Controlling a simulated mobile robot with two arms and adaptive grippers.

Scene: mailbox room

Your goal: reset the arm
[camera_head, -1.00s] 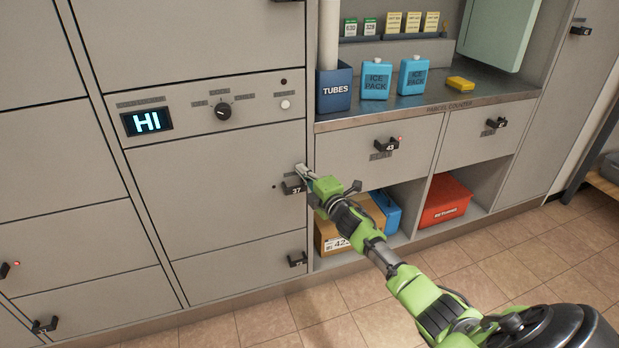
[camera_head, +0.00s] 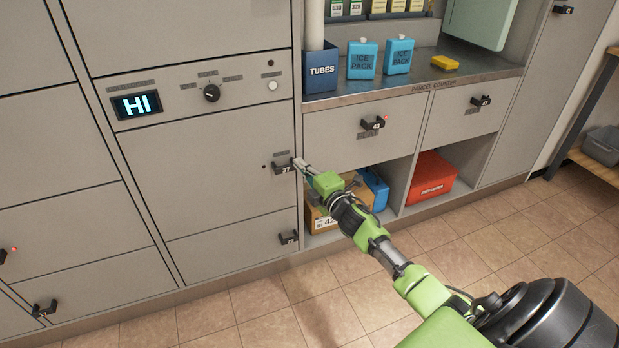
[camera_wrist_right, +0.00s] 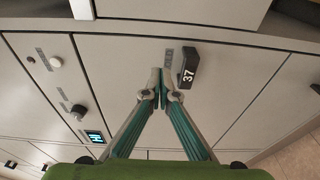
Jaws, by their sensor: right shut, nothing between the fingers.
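My right arm comes in from the lower right in the head view. Its gripper (camera_head: 301,165) is shut and empty, with its fingertips close to the black handle marked 37 (camera_head: 283,167) on a closed grey locker door (camera_head: 210,180). In the right wrist view the two fingers (camera_wrist_right: 160,78) meet at their tips, just beside the 37 handle (camera_wrist_right: 188,66). I cannot tell from these views whether they touch it. My left gripper does not show.
A panel with a lit HI display (camera_head: 137,104) and a knob (camera_head: 211,93) sits above the door. A steel counter (camera_head: 420,85) holds a tubes box (camera_head: 320,70) and two ice packs (camera_head: 363,60). A cardboard box (camera_head: 325,222) and a red bin (camera_head: 432,178) sit in cubbies below. Tiled floor is clear.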

